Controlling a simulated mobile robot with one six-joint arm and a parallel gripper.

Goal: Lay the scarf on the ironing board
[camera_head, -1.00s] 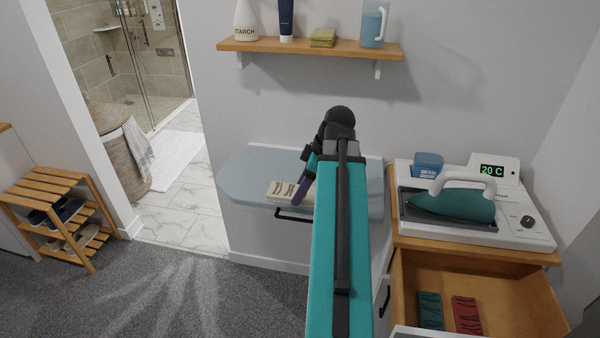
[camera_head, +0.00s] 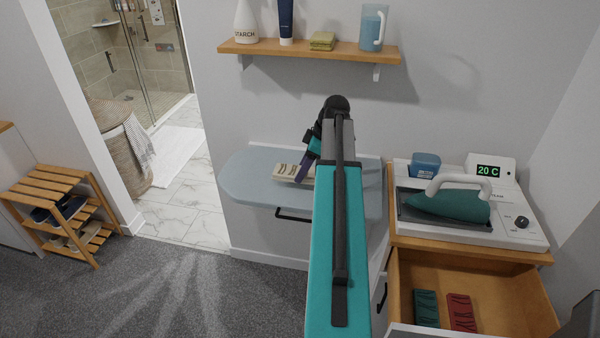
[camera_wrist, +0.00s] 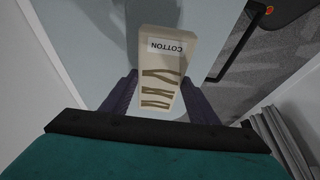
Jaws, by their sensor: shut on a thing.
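The cream folded scarf (camera_head: 287,171) has dark wavy stripes and shows over the light blue ironing board (camera_head: 245,183) in the head view. In the wrist view the scarf (camera_wrist: 160,75) carries a COTTON label and sits between my two purple fingers. My gripper (camera_wrist: 155,97) is shut on its sides. In the head view my gripper (camera_head: 303,172) reaches down over the middle of the board, and my arm hides the board's right part. The board (camera_wrist: 85,45) fills much of the wrist view beneath the scarf. I cannot tell whether the scarf touches the board.
An open wooden drawer (camera_head: 500,300) at right holds a green folded piece (camera_head: 426,309) and a red one (camera_head: 461,312). Above it an iron (camera_head: 445,205) rests on its station. A shelf (camera_head: 310,51) with bottles hangs over the board. Carpet at front left is clear.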

